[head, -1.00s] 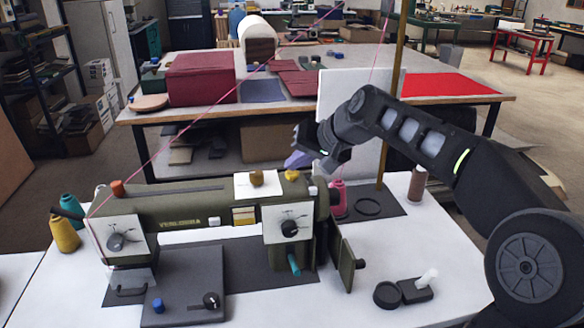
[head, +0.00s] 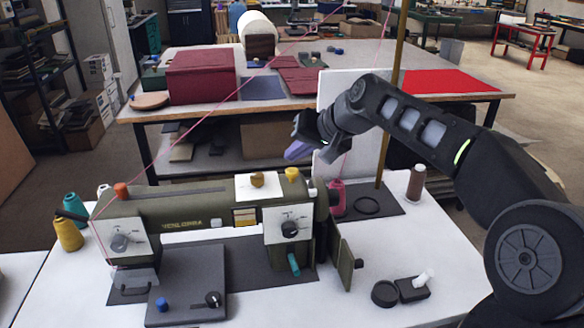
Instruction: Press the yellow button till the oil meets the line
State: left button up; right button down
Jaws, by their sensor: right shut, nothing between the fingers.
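The olive-green sewing machine (head: 190,208) stands on the white table. The yellow button (head: 292,174) sits on top of its right end, upright and uncovered. A small framed window with yellowish and pale bands (head: 245,217) is on the machine's front; it may be the oil gauge, but its level and line are too small to read. My right gripper (head: 296,151) is shut and empty, its lavender fingertips pointing down and left. In the picture they are just above the yellow button, with a gap; how far behind it they are is hard to tell. My left gripper is out of view.
An amber knob (head: 257,180) on a white plate is left of the button, and an orange one (head: 121,190) is farther left. A pink thread spool (head: 336,198) and a brass pole (head: 388,130) stand at the right. A pink thread crosses above the machine.

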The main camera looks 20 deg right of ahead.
aim_at(295, 172)
jog(key=shift+r+p, duration=1.5)
jog(key=shift+r, duration=0.65)
